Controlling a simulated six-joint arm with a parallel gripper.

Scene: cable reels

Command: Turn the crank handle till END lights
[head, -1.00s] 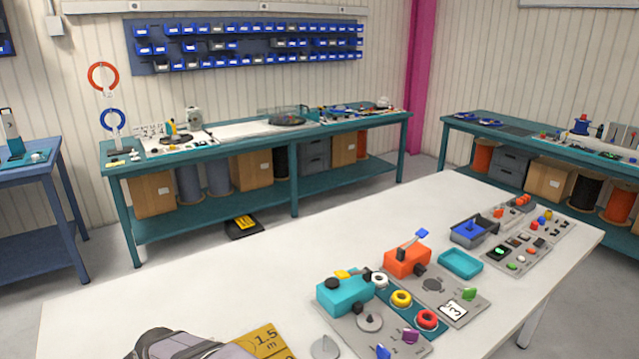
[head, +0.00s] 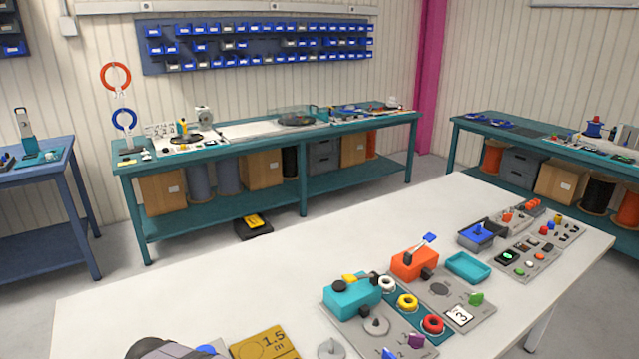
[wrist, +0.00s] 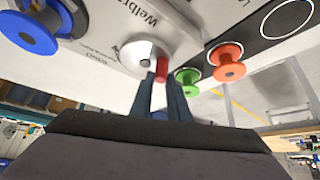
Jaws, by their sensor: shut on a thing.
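In the wrist view my gripper (wrist: 162,72) is shut on a small red grip (wrist: 161,70), with a dark finger on each side of it. The grip stands beside a silver round hub (wrist: 140,55) on a pale panel (wrist: 110,25), and looks like the crank's handle. Lettering beginning "Welbr" shows next to the hub. The fingers hide part of the grip and how it joins the hub. I cannot make out a lit END lamp. The head view does not show my gripper, and I cannot pick out this crank there.
In the wrist view a blue spool-shaped part (wrist: 30,30) is at the left; green (wrist: 188,78) and orange (wrist: 228,62) ones are close right of the fingers. In the head view a white table (head: 190,300) carries a teal box (head: 350,298), an orange box (head: 412,264) and a teal tray (head: 468,267).

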